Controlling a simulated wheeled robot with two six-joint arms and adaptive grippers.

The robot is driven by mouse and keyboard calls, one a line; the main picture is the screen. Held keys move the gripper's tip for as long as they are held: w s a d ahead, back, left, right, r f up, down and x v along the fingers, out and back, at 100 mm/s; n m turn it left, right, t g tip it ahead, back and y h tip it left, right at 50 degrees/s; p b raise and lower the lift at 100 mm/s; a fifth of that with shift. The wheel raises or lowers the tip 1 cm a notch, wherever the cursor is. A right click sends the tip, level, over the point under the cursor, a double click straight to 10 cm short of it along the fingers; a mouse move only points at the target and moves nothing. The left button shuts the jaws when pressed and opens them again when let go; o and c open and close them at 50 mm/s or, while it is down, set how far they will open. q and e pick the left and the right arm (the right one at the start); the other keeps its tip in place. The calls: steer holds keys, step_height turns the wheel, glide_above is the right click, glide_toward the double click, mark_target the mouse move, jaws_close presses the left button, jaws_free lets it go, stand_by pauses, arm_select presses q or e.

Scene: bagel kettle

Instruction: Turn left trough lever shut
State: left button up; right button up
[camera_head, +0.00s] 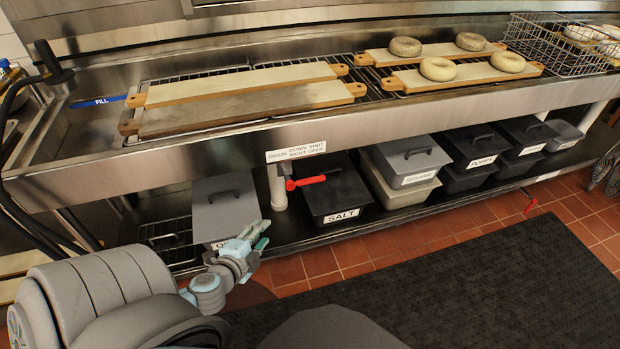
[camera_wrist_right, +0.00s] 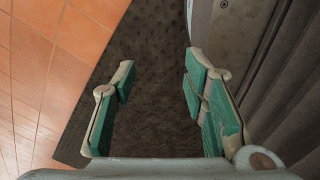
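The red left trough lever (camera_head: 305,182) sits on a white drain pipe (camera_head: 279,190) below the trough. It points right, roughly level. A label (camera_head: 296,152) above it reads drain, down shut, right open. My left gripper (camera_head: 264,233) is below and left of the lever, in front of a grey bin, apart from the lever. Its fingers look parted, with nothing seen between them. My right gripper (camera_wrist_right: 158,80) shows in the right wrist view, wide open and empty above the dark mat.
More bins fill the shelf to the right. The dark mat (camera_head: 450,285) is clear.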

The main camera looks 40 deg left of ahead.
mark_target(309, 183)
arm_select(q)
steer(key=w+d+r+m+t+h+b, duration=0.1)
steer(key=w+d+r+m+t+b, duration=0.25)
steer(key=r, duration=0.65)
steer(key=shift+n+t, duration=0.25)
steer(key=x, duration=0.4)
steer(key=d+x, duration=0.1)
steer(key=x, duration=0.3)
steer(key=d+x, duration=0.1)
steer(key=x, duration=0.3)
steer(key=shift+w, duration=0.75)
arm_select(e)
steer(key=f, duration=0.1)
steer(key=w+d+f, duration=0.1)
steer(key=f, duration=0.3)
steer(key=shift+w+d, duration=0.2)
steer(key=shift+w, duration=0.2)
arm_select(q)
jaws_close()
arm_select(e)
steer(key=shift+s, duration=0.15)
